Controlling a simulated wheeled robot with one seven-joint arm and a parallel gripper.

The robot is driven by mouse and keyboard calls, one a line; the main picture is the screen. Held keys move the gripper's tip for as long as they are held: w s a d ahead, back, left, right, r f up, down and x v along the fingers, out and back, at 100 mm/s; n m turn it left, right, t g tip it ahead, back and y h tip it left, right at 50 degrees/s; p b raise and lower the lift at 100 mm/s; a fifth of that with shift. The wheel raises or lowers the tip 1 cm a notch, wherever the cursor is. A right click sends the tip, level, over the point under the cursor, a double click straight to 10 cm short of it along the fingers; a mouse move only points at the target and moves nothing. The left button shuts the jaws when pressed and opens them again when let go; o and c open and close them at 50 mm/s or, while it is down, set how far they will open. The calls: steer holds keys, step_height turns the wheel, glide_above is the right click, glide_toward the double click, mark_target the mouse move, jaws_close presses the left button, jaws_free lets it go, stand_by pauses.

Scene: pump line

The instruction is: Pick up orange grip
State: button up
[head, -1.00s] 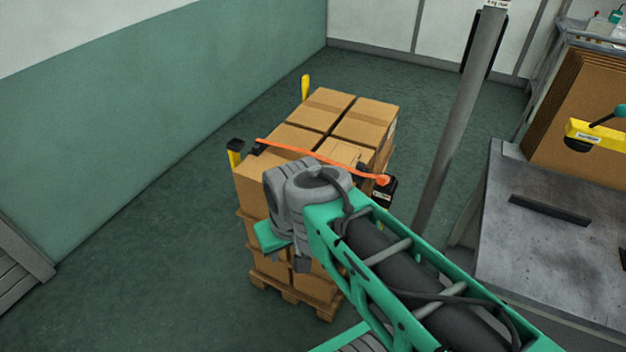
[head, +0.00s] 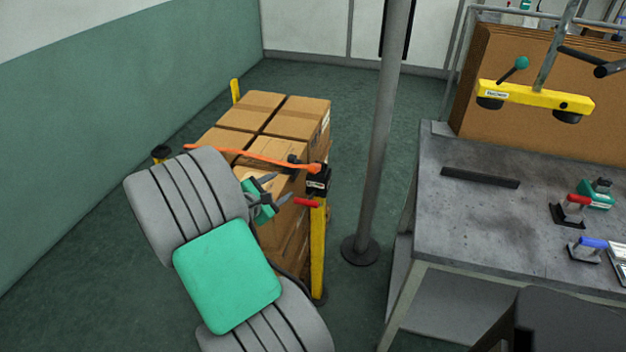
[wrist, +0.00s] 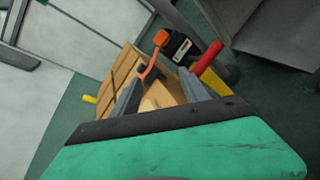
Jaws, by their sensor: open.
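The orange grip (head: 313,169) is at the right end of an orange strap (head: 245,154) that crosses in front of the stacked boxes. It sits at a black post head (head: 318,181) on a yellow post. In the wrist view the orange grip (wrist: 161,38) shows beyond the fingertips, with the strap curving down from it. My gripper (head: 279,190) is open, to the left of and slightly below the grip and apart from it. In the wrist view nothing is held between the fingers (wrist: 160,77).
A red handle (head: 306,202) sticks out left of the yellow post (head: 318,245), close to my fingers; it also shows in the wrist view (wrist: 208,57). Stacked cartons (head: 293,116) stand behind the strap. A grey pole (head: 376,150) and a metal workbench (head: 470,215) are to the right.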

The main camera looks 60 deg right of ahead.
mark_target(311, 168)
steer(key=s+d+n+h, duration=0.1)
steer(key=d+n, duration=0.1)
steer(key=d, duration=0.2)
steer(key=s+d+n+h, duration=0.1)
steer(key=d+n, duration=0.2)
steer(key=d, duration=0.1)
steer(key=s+d+n+h, duration=0.2)
steer(key=d+n, duration=0.1)
steer(key=d, duration=0.2)
steer(key=shift+s+f+g+b, duration=0.1)
steer(key=shift+f+g+b, duration=0.25)
steer(key=shift+g+b, duration=0.05)
steer(key=shift+c, duration=0.3)
jaws_close()
